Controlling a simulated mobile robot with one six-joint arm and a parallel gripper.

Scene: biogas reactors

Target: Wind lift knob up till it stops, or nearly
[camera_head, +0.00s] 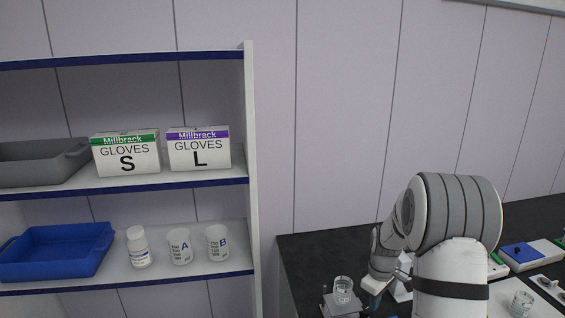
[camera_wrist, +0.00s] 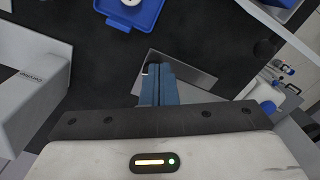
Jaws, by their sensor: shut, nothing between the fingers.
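My gripper (camera_wrist: 157,72) is shut, its blue fingers together and empty, over a grey metal plate (camera_wrist: 198,80) in the wrist view. A small dark and light end shows right at the fingertips; I cannot tell whether it is the lift knob or whether the fingers touch it. In the head view my gripper (camera_head: 373,298) is low at the right, partly hidden by my arm. Just left of it a glass beaker (camera_head: 343,290) stands on a small metal platform (camera_head: 341,308), cut by the lower edge. No lift knob is clearly seen there.
A white device (camera_wrist: 32,88) stands left in the wrist view, a blue tray (camera_wrist: 148,17) at the top. Small bottles (camera_wrist: 286,70) are at right. In the head view, a shelf (camera_head: 250,150) stands left of the black bench (camera_head: 300,257); another beaker (camera_head: 521,302) is far right.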

